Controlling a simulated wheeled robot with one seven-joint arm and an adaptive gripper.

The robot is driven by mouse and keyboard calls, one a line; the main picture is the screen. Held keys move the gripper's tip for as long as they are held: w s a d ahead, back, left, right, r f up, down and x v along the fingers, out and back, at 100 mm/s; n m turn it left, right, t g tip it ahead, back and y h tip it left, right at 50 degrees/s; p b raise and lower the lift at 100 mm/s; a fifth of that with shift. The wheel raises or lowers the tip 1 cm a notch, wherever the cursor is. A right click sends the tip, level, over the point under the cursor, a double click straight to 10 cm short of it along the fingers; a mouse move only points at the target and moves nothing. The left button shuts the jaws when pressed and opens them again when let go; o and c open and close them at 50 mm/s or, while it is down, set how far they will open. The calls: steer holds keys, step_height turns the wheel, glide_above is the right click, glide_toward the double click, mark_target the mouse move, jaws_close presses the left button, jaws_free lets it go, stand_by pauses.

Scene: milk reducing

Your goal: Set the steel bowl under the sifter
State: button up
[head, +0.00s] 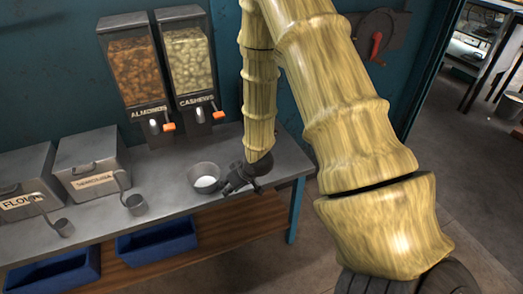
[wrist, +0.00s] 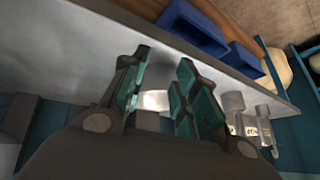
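The steel bowl (head: 203,170) stands upright on the metal counter, with something white inside. My gripper (head: 227,183) is at the bowl's right side, its fingers directed left toward it. In the wrist view my gripper (wrist: 158,92) has its two teal-padded fingers apart. A pale patch shows between them, likely the bowl or its contents. I cannot tell whether a finger touches the rim.
The counter (head: 165,205) holds a flour bin (head: 25,185), a second labelled bin (head: 92,165) and small scoops (head: 135,203). Almond (head: 133,60) and cashew (head: 188,60) dispensers hang behind. Blue crates (head: 157,242) sit on the lower shelf. Floor is open at right.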

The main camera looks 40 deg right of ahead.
steer(key=s+a+f+g, duration=0.3)
steer(key=s+a+f, duration=0.3)
steer(key=s+f, duration=0.4)
steer(key=s, duration=0.4)
steer(key=shift+a+f+h, duration=0.2)
steer(key=shift+f+h, duration=0.2)
steer(key=shift+o, duration=0.5)
steer(key=s+a+f+g, duration=0.1)
steer(key=s+a+f, duration=0.1)
steer(key=s, duration=0.6)
steer(key=s+a+f+g+h, duration=0.1)
steer(key=s+f, duration=0.3)
steer(key=s, duration=0.5)
steer(key=shift+s+a+g, duration=0.25)
steer(key=shift+a+g, duration=0.3)
steer(key=shift+g, duration=0.05)
steer(key=shift+o, duration=0.4)
steer(key=shift+s, duration=0.35)
steer(key=shift+s+d+m, duration=0.1)
steer(key=shift+m, duration=0.2)
